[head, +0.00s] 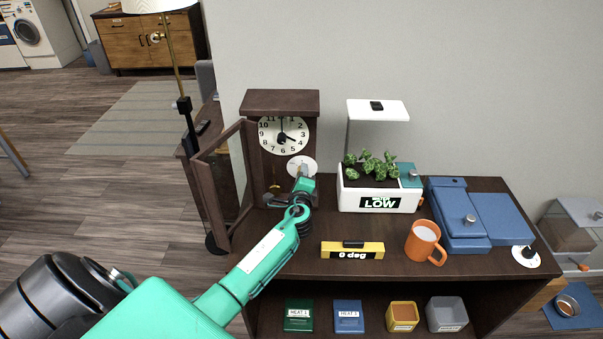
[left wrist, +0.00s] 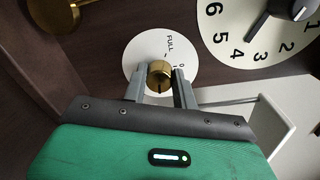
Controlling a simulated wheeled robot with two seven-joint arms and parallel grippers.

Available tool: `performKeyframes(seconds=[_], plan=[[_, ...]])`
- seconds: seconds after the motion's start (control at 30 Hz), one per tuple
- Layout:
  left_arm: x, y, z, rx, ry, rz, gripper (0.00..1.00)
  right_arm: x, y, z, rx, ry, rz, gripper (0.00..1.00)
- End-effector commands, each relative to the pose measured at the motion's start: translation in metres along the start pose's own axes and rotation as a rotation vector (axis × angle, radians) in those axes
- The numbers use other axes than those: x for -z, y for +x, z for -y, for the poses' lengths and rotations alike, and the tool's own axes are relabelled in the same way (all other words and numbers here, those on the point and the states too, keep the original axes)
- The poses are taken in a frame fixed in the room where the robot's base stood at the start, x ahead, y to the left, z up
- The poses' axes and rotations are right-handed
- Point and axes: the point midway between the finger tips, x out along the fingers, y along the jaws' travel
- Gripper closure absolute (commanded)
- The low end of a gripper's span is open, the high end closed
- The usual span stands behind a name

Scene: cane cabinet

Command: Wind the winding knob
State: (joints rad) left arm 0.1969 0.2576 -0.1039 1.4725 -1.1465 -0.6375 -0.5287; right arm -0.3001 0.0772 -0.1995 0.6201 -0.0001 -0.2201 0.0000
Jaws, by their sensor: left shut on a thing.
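The clock (head: 283,135) stands at the back left of the dark cabinet, its glass door (head: 222,180) swung open to the left. In the left wrist view, the brass winding knob (left wrist: 160,72) sits on a round white dial (left wrist: 148,52) marked FULL and 0, beside the clock face (left wrist: 255,30). My left gripper (head: 302,178) reaches the white dial, which also shows in the head view (head: 300,163). Its fingers are on both sides of the knob, shut on it. In the head view the gripper hides the knob. My right gripper is not in view.
A planter labelled LOW (head: 378,200), a yellow "0 deg" block (head: 352,250), an orange mug (head: 424,242) and a blue case (head: 455,217) stand to the right on the top. A brass pendulum (left wrist: 54,12) hangs left of the dial.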

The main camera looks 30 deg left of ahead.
Motion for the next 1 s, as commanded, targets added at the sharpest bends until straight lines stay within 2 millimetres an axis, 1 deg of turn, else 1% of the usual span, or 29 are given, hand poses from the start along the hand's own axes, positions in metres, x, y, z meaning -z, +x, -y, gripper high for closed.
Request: performKeyframes(seconds=[0.2,0.4,0.97,1.0], plan=[[0.0008,-0.0005,-0.0001,-0.002,0.125,0.002,0.95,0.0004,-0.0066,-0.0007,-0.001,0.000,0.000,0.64],[0.0011,-0.0007,-0.0009,-0.004,0.187,0.004,0.95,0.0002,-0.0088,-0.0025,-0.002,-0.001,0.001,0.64],[0.0016,-0.0009,-0.0018,-0.004,0.212,0.004,0.95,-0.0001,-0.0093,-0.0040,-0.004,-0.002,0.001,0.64],[0.0017,-0.0009,-0.0018,-0.004,0.212,0.004,0.64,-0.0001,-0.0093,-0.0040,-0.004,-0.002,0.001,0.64]])
